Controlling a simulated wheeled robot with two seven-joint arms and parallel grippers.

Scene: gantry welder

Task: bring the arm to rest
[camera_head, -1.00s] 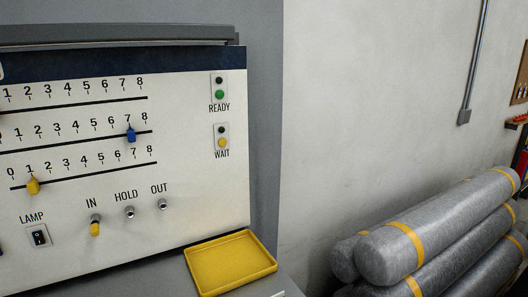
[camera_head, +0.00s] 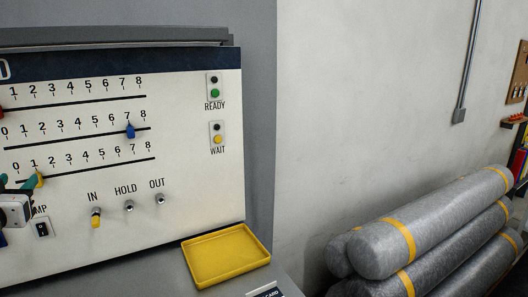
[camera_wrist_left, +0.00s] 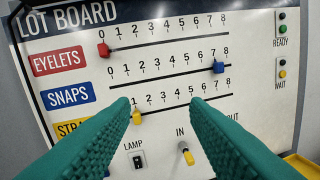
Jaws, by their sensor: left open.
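My left gripper (camera_head: 22,184) is at the left edge of the head view, in front of the lot board (camera_head: 190,190). In the left wrist view its teal fingers (camera_wrist_left: 160,104) are apart with nothing held between them. The yellow slider (camera_wrist_left: 137,117) on the lowest scale stands near 1, close to the left fingertip in that view; I cannot tell whether they touch. It also shows in the head view (camera_head: 39,179). The blue slider (camera_head: 130,131) stands near 7. The red slider (camera_wrist_left: 103,50) is at 0. My right gripper is not in view.
The board has a lamp switch (camera_head: 42,229) and a yellow-tipped toggle (camera_head: 96,219) at IN. A yellow tray (camera_head: 227,257) lies on the ledge below. Wrapped grey rolls (camera_head: 430,222) are stacked at the right. The space before the board's right side is clear.

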